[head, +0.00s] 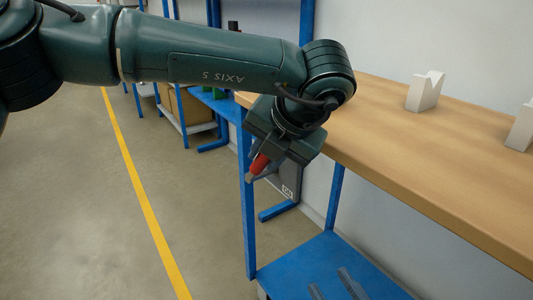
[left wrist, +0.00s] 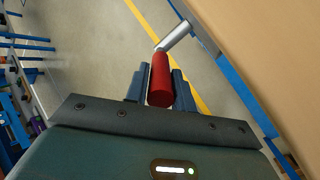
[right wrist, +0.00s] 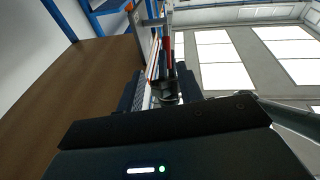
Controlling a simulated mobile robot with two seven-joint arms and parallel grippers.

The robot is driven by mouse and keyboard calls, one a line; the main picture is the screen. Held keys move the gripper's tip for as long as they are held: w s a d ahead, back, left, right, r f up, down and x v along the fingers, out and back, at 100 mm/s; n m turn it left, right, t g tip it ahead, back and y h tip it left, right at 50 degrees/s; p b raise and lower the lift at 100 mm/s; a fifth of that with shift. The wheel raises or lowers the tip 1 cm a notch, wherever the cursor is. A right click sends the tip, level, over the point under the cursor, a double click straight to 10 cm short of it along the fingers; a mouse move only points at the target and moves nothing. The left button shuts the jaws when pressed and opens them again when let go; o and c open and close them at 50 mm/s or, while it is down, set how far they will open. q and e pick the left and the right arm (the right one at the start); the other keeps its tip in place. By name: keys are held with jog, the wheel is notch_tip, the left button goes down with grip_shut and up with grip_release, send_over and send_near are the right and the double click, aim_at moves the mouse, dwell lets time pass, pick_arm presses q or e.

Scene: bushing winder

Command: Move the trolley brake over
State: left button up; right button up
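The trolley brake appears to be the red handle with a grey metal bar. My left gripper (head: 272,150) has its fingers closed on either side of the red handle (head: 259,165), which points down and left beside the workbench end. In the left wrist view the red handle (left wrist: 160,80) sits between both fingers, and the grey bar (left wrist: 174,36) runs away up and right from it. The handle's mounting is unclear. My right gripper (right wrist: 160,88) is outside the head view. Its fingers are apart, with dark and red shapes showing between or beyond them that I cannot identify.
The wooden workbench (head: 440,165) stands right of the left arm, with white V-notched blocks (head: 424,93) on it. A blue lower shelf (head: 325,266) lies beneath. Open floor with a yellow line (head: 142,190) is on the left. Blue racks (head: 185,125) stand behind.

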pick_arm(q)
jog(key=o, duration=0.4)
jog(key=shift+c, duration=0.2)
jog(key=shift+s+d+r, duration=0.15)
jog(key=shift+d+r, duration=0.05)
jog(key=shift+r, duration=0.25)
jog(key=p+v, duration=0.3)
jog(key=v, duration=0.9)
pick_arm(e)
jog(key=shift+d+n+h, duration=0.35)
jog(key=shift+n+h, duration=0.05)
pick_arm(q)
jog(key=shift+s, duration=0.1)
